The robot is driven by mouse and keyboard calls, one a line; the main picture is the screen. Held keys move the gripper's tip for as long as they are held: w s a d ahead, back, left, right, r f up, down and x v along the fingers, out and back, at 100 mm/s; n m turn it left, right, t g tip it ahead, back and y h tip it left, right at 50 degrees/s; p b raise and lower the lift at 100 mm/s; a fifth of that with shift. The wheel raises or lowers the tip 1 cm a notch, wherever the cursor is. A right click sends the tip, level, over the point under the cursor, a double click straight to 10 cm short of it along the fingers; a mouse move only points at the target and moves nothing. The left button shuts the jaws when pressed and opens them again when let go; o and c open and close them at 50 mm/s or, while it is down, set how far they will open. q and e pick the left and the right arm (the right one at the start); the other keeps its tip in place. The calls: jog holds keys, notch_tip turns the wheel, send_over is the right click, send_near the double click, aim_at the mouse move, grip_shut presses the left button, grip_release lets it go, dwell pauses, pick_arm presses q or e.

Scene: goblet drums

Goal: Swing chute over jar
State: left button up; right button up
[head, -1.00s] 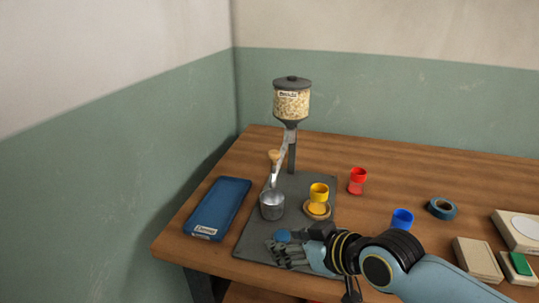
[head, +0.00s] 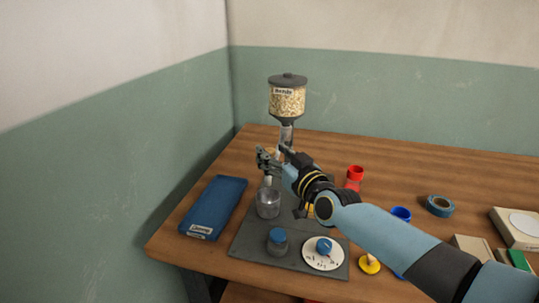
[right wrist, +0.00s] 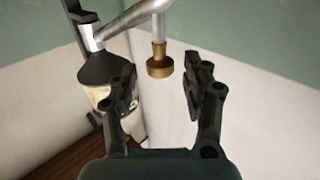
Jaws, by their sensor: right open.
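A hopper of pale beads (head: 287,97) with a dark lid stands at the back of a dark base plate (head: 246,238). A metal chute (head: 287,134) comes out below it, and its middle is largely hidden by my right gripper. A small grey, glassy-looking jar (head: 268,204) stands on the plate below the gripper. My right gripper (head: 274,160) is open at the chute. In the right wrist view the chute's pipe (right wrist: 132,17) carries a brown knob (right wrist: 159,63), which appears between the open fingers (right wrist: 160,88), beyond their tips; contact cannot be told. My left gripper is not in view.
A blue box (head: 215,205) lies left of the plate. A blue-knobbed dial (head: 323,255) and a blue-capped grey jar (head: 278,243) are at its front. Red (head: 355,175) and blue (head: 401,214) cups and a tape roll (head: 440,206) stand right.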

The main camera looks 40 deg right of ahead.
jog(key=shift+w, duration=1.15)
jog(key=shift+c, duration=0.2)
